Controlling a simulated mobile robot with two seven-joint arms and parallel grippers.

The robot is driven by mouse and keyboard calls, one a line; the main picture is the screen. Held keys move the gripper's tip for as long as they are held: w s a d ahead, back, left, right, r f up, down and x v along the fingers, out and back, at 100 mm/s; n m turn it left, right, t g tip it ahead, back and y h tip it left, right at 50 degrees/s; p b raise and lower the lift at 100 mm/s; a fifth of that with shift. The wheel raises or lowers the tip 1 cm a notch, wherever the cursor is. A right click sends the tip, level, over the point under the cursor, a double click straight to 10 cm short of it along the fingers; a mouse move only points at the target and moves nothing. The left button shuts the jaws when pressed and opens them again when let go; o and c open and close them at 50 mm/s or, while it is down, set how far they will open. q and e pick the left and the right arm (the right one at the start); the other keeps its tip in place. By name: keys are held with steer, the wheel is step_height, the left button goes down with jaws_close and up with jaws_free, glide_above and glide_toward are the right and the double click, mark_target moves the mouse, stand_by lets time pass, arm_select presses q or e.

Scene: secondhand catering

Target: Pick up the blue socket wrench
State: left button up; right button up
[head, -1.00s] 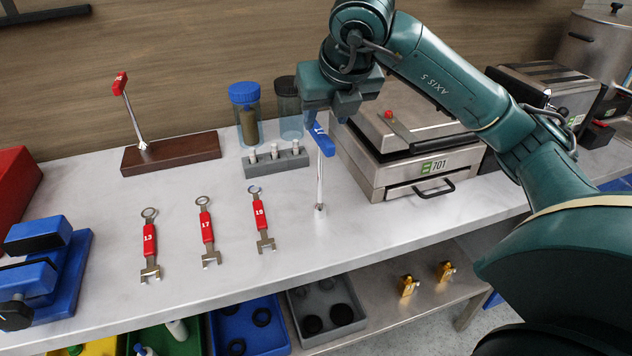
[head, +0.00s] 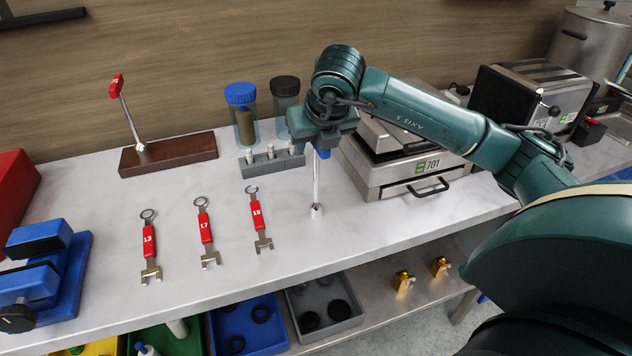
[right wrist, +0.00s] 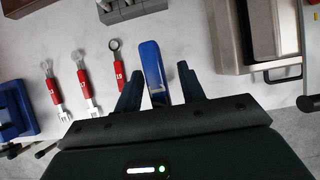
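The blue socket wrench (head: 317,182) stands upright on the counter, its metal shaft down and its blue handle on top. In the head view my right gripper (head: 320,146) is over the handle and hides most of it. In the right wrist view the blue handle (right wrist: 151,64) lies between the two spread fingers of the right gripper (right wrist: 160,84). Gaps show beside the handle, so the gripper looks open around it. My left gripper is not in view.
A grey rack with small sockets (head: 271,162) and two lidded jars stand just behind. A press marked 701 (head: 412,172) is close on the right. Red-handled wrenches (head: 205,230) lie to the left. A red-handled wrench stands on a wooden block (head: 168,153).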

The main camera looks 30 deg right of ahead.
jaws_close()
steer(key=shift+r, duration=0.1)
stand_by(0.6)
